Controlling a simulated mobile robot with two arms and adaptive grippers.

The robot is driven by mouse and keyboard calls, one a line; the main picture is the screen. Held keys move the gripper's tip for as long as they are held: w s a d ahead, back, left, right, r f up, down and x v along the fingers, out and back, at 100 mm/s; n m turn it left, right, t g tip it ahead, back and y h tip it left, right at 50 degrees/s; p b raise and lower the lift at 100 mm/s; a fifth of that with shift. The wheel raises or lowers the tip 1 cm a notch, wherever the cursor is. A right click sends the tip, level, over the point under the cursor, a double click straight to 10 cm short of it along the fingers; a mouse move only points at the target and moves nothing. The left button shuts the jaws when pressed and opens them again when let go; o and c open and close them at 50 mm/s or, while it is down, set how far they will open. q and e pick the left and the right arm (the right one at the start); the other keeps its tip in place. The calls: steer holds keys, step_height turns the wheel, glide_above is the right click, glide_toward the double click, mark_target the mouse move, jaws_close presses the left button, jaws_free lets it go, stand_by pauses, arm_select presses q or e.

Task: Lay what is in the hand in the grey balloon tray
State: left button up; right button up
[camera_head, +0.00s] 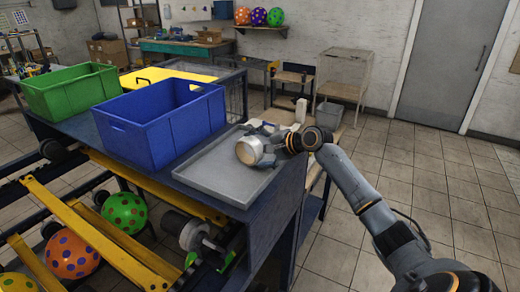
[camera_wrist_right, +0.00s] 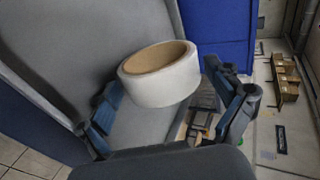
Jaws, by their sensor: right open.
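A roll of white tape with a brown core (camera_head: 248,151) is at the right end of the grey balloon tray (camera_head: 208,175), within its outline in the head view. In the right wrist view the roll (camera_wrist_right: 162,88) shows between and just beyond the two spread fingers, tilted in the picture. My right gripper (camera_head: 268,143) is open around or just behind the roll, over the tray's right side. I cannot tell whether a finger touches the roll or whether it rests fully on the tray floor. My left gripper is out of view.
A blue crate (camera_head: 165,135) stands directly left of the tray, with a green crate (camera_head: 72,98) beyond it. The rest of the tray is bare. Spotted balloons (camera_head: 125,212) sit on the lower rack. A grey bin (camera_head: 328,114) stands behind.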

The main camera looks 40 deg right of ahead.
steer(key=shift+s+d+r, duration=0.1)
steer(key=shift+s, duration=0.1)
steer(key=b+v, duration=0.3)
steer(key=v, duration=0.8)
steer(key=shift+s+r+b, duration=0.15)
steer(key=shift+s+b, duration=0.15)
steer(key=shift+b, duration=0.1)
